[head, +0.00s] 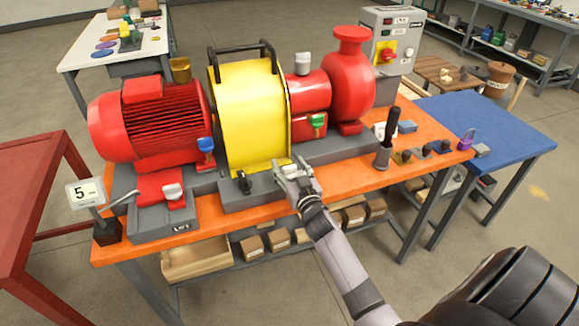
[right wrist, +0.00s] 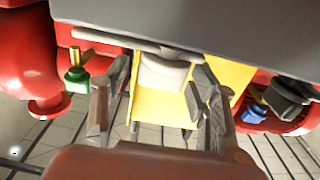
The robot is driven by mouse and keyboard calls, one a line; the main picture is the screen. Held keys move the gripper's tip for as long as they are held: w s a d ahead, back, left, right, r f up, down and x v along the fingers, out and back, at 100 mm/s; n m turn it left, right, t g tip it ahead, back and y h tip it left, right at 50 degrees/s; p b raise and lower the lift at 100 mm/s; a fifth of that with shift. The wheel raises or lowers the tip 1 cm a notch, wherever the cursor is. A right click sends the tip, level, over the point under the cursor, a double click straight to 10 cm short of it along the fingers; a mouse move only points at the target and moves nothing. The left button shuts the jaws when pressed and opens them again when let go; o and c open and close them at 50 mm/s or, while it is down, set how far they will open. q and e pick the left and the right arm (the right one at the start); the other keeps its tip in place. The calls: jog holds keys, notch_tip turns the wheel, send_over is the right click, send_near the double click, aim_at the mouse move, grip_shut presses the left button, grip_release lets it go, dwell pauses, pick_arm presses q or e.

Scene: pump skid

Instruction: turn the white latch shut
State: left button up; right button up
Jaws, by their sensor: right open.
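The white latch (right wrist: 165,72) shows in the right wrist view, in front of the yellow guard, between the two fingers of my right gripper (right wrist: 160,88). The fingers stand apart on either side of it; I cannot tell whether either touches it. In the head view my right gripper (head: 293,172) is open at the grey base below the yellow guard (head: 248,115) and largely hides the latch. Other white handles show on the red box (head: 172,191) at the front left and on top of the red pump (head: 303,63). My left gripper is not in view.
A black latch (head: 243,182) sits left of my right gripper. A blue-handled valve (head: 206,145) and a green-handled valve (head: 317,121) are close by. The orange bench (head: 345,184) has a bare front strip.

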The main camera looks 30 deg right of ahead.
jog(key=shift+c, duration=0.4)
grip_shut()
dwell(0.4)
